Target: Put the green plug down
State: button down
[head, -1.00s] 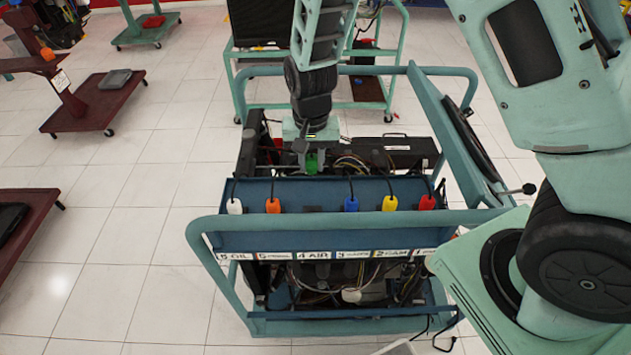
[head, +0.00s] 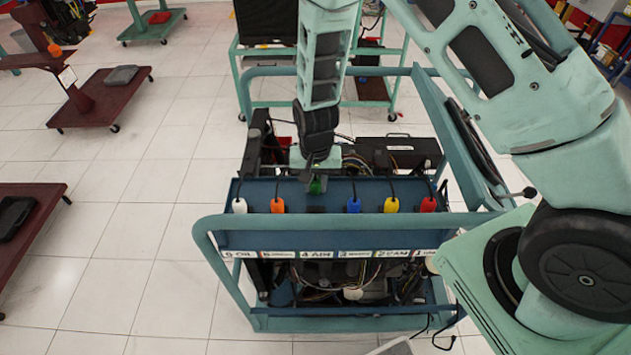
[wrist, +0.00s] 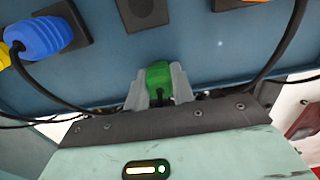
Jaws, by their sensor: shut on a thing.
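The green plug (head: 317,185) is held at my gripper (head: 314,180), over the rear edge of the blue panel (head: 300,232) on the engine trainer. In the wrist view the green plug (wrist: 158,78) sits between the two grey fingers of my gripper (wrist: 157,86), which are shut on it. An empty dark socket (wrist: 145,12) shows beyond the plug on the blue panel, between the blue and orange plugs. I cannot tell whether the plug touches the panel.
White (head: 239,205), orange (head: 277,205), blue (head: 354,204), yellow (head: 391,204) and red (head: 428,204) plugs stand along the panel with black cables behind them. A teal frame rail (head: 330,222) runs along the front.

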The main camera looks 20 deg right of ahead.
aim_at(315, 180)
jog(key=c, duration=1.2)
grip_release()
notch_tip(315, 180, up, 12)
jog(key=b, duration=0.3)
jog(key=s+a+r+n, duration=0.2)
jog(key=s+r+n, duration=0.1)
jog(key=s, duration=0.5)
jog(key=s+a+r+n, duration=0.2)
jog(key=s+r+n, duration=0.2)
jog(key=s, duration=0.4)
jog(key=s+a+r+n, duration=0.2)
jog(key=s+r+n, duration=0.2)
jog(key=s, duration=0.4)
jog(key=shift+a+n+y, duration=0.15)
jog(key=shift+n+y, duration=0.15)
jog(key=shift+n, duration=0.4)
